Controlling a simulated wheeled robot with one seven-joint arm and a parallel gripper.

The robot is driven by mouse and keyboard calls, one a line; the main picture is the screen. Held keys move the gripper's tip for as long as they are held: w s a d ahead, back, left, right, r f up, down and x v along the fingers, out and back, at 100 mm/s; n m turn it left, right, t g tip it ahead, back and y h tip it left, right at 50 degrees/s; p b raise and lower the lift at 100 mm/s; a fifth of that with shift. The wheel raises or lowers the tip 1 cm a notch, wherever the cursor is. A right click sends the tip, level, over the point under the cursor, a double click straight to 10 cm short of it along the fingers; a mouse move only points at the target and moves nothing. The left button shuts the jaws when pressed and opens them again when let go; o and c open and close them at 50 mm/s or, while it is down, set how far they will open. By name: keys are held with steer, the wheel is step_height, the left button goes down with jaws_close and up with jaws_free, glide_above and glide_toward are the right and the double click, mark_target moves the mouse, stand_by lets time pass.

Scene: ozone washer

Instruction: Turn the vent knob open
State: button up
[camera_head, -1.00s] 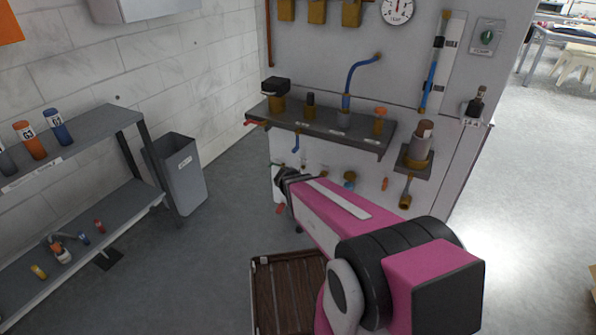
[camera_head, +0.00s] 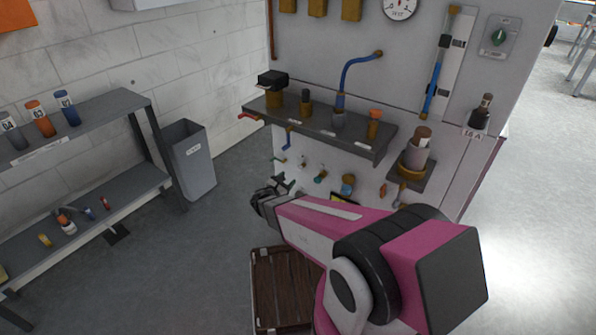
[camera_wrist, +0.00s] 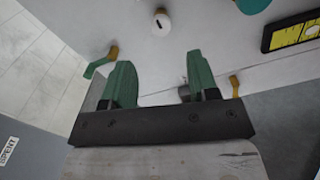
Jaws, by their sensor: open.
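I cannot tell which fitting is the vent knob, as no readable label marks it. Small fittings sit on the white panel under the shelf: a green lever (camera_head: 280,158), a white round knob (camera_head: 302,160), a green knob (camera_head: 320,175) and others. My gripper (camera_head: 272,192) is in front of the panel's lower left. In the wrist view my gripper (camera_wrist: 161,75) has two green fingers spread apart with nothing between them. The white knob (camera_wrist: 160,22) is beyond the fingertips. The green lever (camera_wrist: 100,62) with a brass base is beside the left finger. A teal knob (camera_wrist: 252,5) is cut off at the top.
A grey shelf (camera_head: 325,138) with several fittings juts out above the knobs. A bracket (camera_head: 425,182) holding a bottle is at the right. A grey bin (camera_head: 188,165) stands to the left. A brown slatted crate (camera_head: 280,290) is on the floor below my arm.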

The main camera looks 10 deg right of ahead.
mark_target(299, 169)
steer(key=x, duration=0.8)
steer(key=shift+w+d, duration=0.2)
steer(key=c, duration=0.9)
